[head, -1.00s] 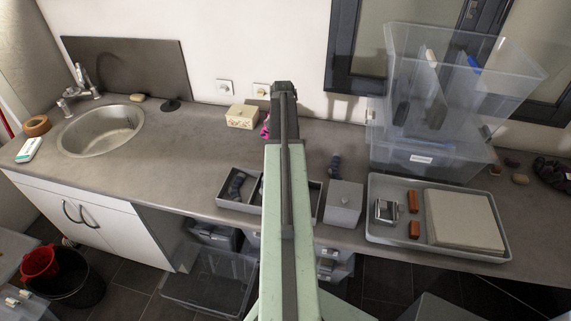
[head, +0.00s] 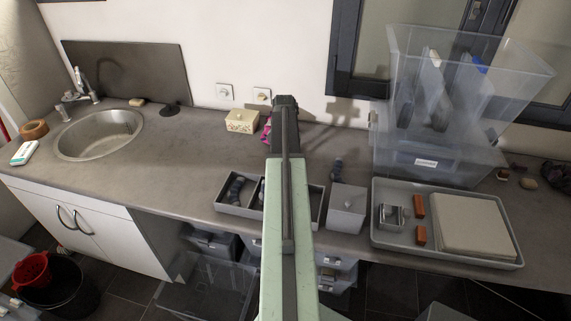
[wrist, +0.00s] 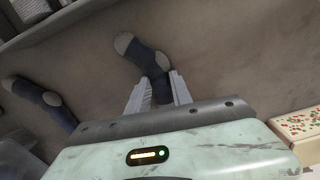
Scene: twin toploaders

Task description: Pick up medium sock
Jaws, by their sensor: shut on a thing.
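My gripper (wrist: 157,90) is shut on a blue-grey sock (wrist: 148,60) with a pale end patch, in the wrist view. The sock's patched end extends past the fingers over the grey counter. A second similar sock (wrist: 38,93) lies to the left, apart from the fingers. In the head view my arm hides the fingers and the held sock. There a dark sock (head: 337,170) lies on the counter behind a grey box, and another (head: 236,188) lies in a grey tray. I cannot tell their sizes for sure.
A floral box (head: 241,121) stands left of my arm's end, close to the gripper; it also shows in the wrist view (wrist: 300,127). A pink item (head: 266,133) is partly hidden by my arm. The grey box (head: 347,208) and clear bins (head: 440,165) stand right.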

